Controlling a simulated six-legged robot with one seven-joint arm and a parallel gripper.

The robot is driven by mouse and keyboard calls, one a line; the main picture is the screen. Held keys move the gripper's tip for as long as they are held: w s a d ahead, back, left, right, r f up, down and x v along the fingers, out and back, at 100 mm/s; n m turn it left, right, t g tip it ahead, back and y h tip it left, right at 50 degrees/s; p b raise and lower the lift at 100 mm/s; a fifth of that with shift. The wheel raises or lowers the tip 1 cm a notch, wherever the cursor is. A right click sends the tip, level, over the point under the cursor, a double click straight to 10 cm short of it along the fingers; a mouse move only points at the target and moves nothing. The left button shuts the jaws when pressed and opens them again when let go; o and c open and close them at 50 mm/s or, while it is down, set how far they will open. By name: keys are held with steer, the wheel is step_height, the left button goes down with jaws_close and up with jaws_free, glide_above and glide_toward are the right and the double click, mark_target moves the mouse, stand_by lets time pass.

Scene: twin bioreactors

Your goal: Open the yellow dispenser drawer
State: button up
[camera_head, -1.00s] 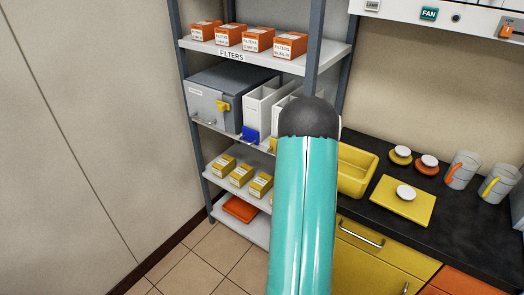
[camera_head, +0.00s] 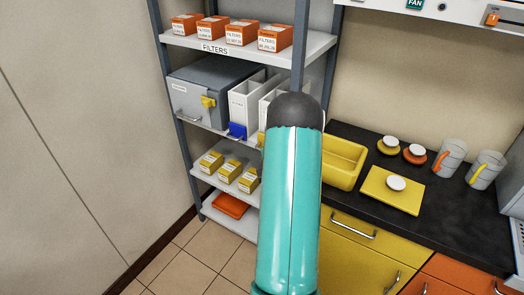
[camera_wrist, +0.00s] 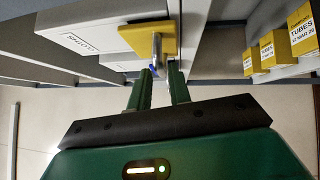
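The yellow dispenser drawer (camera_head: 262,139) shows as a small yellow strip at the foot of a white dispenser (camera_head: 270,106) on the middle shelf, mostly hidden behind my teal arm. In the wrist view, its yellow front (camera_wrist: 143,37) carries a thin metal handle (camera_wrist: 157,55). My gripper (camera_wrist: 162,78) is open in the wrist view, its two green fingers apart with the handle's end between or just before them. I cannot tell if either finger touches it. A blue part shows just beyond. My gripper is hidden behind the arm in the head view.
A blue-fronted dispenser (camera_head: 237,131) and a grey box (camera_head: 203,92) with a yellow latch stand to the left. Yellow boxes (camera_head: 228,170) are on the shelf below. Shelf posts stand close by. A counter (camera_head: 440,222) with a yellow bin (camera_head: 343,163) is at right.

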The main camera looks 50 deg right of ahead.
steer(key=shift+x, duration=1.65)
jaws_close()
steer(key=shift+w, duration=0.1)
steer(key=shift+a, duration=0.1)
